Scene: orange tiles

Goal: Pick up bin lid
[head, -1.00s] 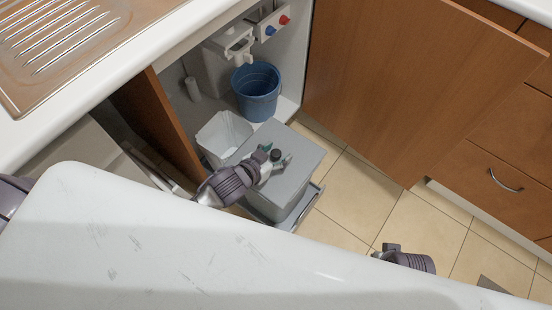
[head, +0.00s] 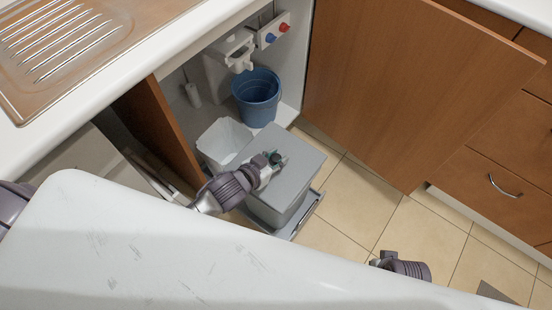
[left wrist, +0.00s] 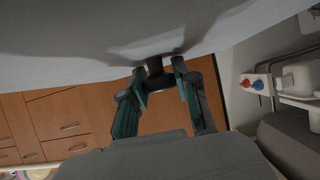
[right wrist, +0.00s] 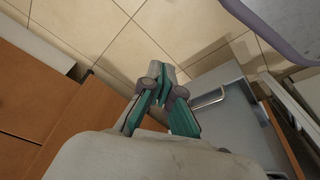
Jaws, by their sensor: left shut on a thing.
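The grey bin lid (head: 302,152) lies flat on top of the grey bin (head: 270,210) in the open cupboard, with a small dark knob on it. My left gripper (head: 276,160) is at the lid's middle, its fingers shut on the knob. In the left wrist view the left fingertips (left wrist: 160,72) pinch the dark knob (left wrist: 155,66), and the grey lid (left wrist: 90,35) fills the top. My right gripper (head: 380,260) is over the floor, apart from the bin. In the right wrist view the right fingertips (right wrist: 164,82) come together with nothing seen between them.
A white bin (head: 222,138) stands left of the grey bin and a blue bucket (head: 257,97) behind it. The open cupboard door (head: 410,85) is to the right. Drawers (head: 505,165) are beyond it. The tiled floor (head: 350,205) is clear.

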